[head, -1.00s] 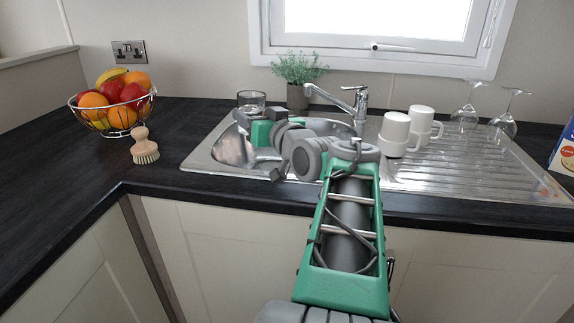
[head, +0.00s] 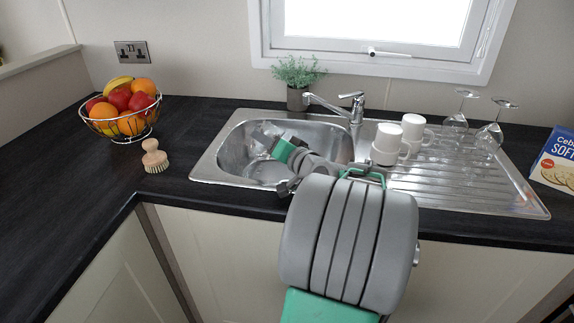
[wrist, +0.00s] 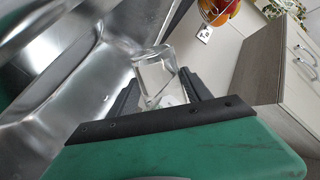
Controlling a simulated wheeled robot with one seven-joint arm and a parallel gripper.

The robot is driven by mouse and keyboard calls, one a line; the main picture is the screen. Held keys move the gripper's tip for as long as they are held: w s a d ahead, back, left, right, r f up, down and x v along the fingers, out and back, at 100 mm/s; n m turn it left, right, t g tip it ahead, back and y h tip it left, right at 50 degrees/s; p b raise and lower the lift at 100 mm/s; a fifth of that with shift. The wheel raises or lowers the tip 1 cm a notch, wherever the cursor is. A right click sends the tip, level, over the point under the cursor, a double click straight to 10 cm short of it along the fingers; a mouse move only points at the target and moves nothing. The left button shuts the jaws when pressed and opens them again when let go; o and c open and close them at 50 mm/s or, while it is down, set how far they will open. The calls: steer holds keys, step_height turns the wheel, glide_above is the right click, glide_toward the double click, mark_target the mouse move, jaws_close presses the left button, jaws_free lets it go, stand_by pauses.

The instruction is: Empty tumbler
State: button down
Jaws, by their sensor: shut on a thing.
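A clear glass tumbler (wrist: 157,72) is between the two dark fingers of my gripper (wrist: 160,88) in the wrist view, and the fingers are shut on it. It looks tilted there. I cannot make out any liquid in it. In the head view my gripper (head: 266,136) reaches over and down into the basin of the steel sink (head: 232,140). The tumbler is hard to make out in that view. Sink metal (wrist: 60,85) fills the left of the wrist view.
A tap (head: 335,103) and potted plant (head: 298,80) stand behind the basin. White mugs (head: 388,142) and upturned wine glasses (head: 490,130) stand on the drainer to the right. A brush (head: 154,157) and fruit bowl (head: 120,122) are on the counter to the left.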

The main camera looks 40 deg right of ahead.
steer(key=shift+d+m+p, duration=0.1)
steer(key=shift+m+p, duration=0.2)
steer(key=shift+p, duration=0.05)
steer(key=shift+r+m+p, duration=0.15)
steer(key=shift+m+p, duration=0.15)
steer(key=shift+p, duration=0.4)
steer(key=shift+r+m+y+p, duration=0.3)
steer(key=shift+r+m+p, duration=0.1)
steer(key=shift+p, duration=0.75)
steer(key=shift+f+m+p, duration=0.25)
steer(key=shift+m+p, duration=0.05)
steer(key=shift+p, duration=0.15)
steer(key=shift+f, duration=0.15)
steer(key=shift+d+f+m+p, duration=0.1)
steer(key=shift+d+m+p, duration=0.2)
steer(key=shift+m+p, duration=0.15)
steer(key=shift+w+a+p, duration=0.1)
steer(key=shift+p, duration=0.35)
steer(key=shift+d+r+m+g+y+p, duration=0.25)
steer(key=shift+r+m+y+p, duration=0.35)
steer(key=shift+p, duration=0.5)
steer(key=shift+d+f+m, duration=0.25)
steer(key=shift+f+m, duration=0.05)
steer(key=shift+m, duration=0.05)
